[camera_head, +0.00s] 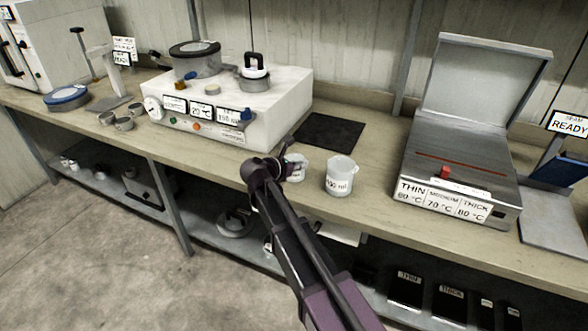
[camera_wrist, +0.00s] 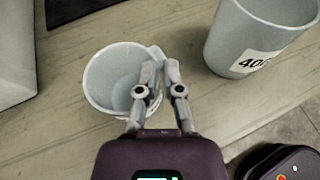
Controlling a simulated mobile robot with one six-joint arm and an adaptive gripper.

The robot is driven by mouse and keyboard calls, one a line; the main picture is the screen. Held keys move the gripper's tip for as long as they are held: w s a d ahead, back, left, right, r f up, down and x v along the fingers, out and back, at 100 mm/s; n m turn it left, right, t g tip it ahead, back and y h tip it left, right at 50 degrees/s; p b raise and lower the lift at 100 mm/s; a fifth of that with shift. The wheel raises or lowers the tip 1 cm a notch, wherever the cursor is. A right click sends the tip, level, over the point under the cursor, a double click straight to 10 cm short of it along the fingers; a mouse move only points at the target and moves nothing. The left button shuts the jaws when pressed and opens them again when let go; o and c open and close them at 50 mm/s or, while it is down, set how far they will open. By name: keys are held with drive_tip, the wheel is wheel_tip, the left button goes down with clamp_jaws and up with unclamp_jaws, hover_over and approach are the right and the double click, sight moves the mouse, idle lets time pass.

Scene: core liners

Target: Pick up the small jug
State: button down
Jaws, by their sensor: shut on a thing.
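The small jug (camera_wrist: 108,78) is a pale, translucent, open-topped cup near the bench's front edge. In the head view the small jug (camera_head: 297,167) is partly hidden behind my gripper (camera_head: 285,170). In the wrist view my gripper (camera_wrist: 159,85) is shut on the right side of the jug, around its wall near the rim or handle. The jug looks upright and empty. I cannot tell whether its base touches the bench.
A larger jug (camera_head: 339,177) with a volume label stands close to the right. A dark mat (camera_head: 330,132) lies behind. A white machine (camera_head: 228,105) stands to the left and an open-lidded heater box (camera_head: 458,165) to the right. The bench's front edge is close.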

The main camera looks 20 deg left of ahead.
drive_tip(key=shift+r, duration=0.1)
idle(0.3)
wheel_tip(320, 180, up, 3)
drive_tip(key=p, duration=0.3)
drive_tip(key=shift+r, duration=0.15)
drive_tip(key=s+d+r+p, duration=0.1)
drive_tip(key=s+d+p, duration=0.1)
drive_tip(key=s, duration=1.3)
drive_tip(key=shift+s+d+r, duration=0.2)
drive_tip(key=shift+s+r, duration=0.05)
drive_tip(key=shift+s, duration=0.15)
